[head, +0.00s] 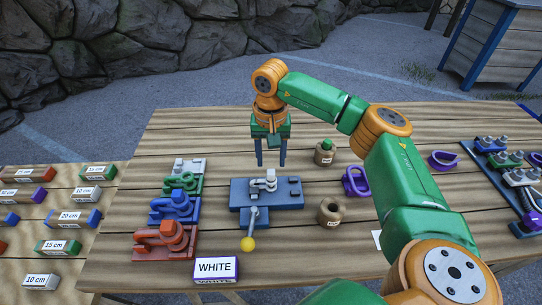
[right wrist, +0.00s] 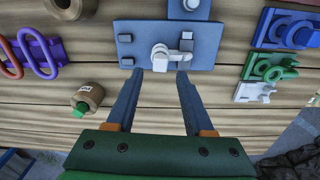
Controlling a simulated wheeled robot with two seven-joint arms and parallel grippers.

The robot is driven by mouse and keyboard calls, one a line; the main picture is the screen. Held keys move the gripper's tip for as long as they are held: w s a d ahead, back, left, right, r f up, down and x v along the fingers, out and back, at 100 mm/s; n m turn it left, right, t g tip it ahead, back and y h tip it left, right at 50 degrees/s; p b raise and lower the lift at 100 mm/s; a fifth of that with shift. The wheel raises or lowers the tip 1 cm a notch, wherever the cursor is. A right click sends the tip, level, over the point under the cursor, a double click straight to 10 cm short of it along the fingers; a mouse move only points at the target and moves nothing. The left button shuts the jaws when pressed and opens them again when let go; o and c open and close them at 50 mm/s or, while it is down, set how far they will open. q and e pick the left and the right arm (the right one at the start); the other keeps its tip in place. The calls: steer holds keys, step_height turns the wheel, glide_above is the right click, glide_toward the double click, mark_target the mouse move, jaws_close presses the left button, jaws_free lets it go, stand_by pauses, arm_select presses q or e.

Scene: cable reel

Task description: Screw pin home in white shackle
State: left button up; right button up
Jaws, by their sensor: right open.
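A white shackle (head: 265,182) sits on a blue fixture plate (head: 240,194) in the middle of the table. In the right wrist view the white shackle (right wrist: 160,58) lies just beyond my fingertips, with a white piece crossing to its right side. I cannot tell the pin from the shackle body or how deep it sits. My right gripper (head: 270,162) points down behind the shackle in the head view. Its two fingers (right wrist: 159,73) are apart with nothing between them, and appear clear of the shackle. My left gripper is not in view.
A lever with a yellow knob (head: 248,243) juts from the fixture. A sign reading WHITE (head: 215,268) stands in front. Coloured holders, including a red one (head: 165,242), line the left. Round tan pots (head: 330,212), purple shackles (head: 356,182) and a blue rack (head: 510,185) are to the right.

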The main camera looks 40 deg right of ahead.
mark_target(271, 171)
steer(key=shift+f+b, duration=1.6)
steer(key=shift+f, duration=0.85)
steer(key=shift+w+r, duration=0.1)
jaws_close()
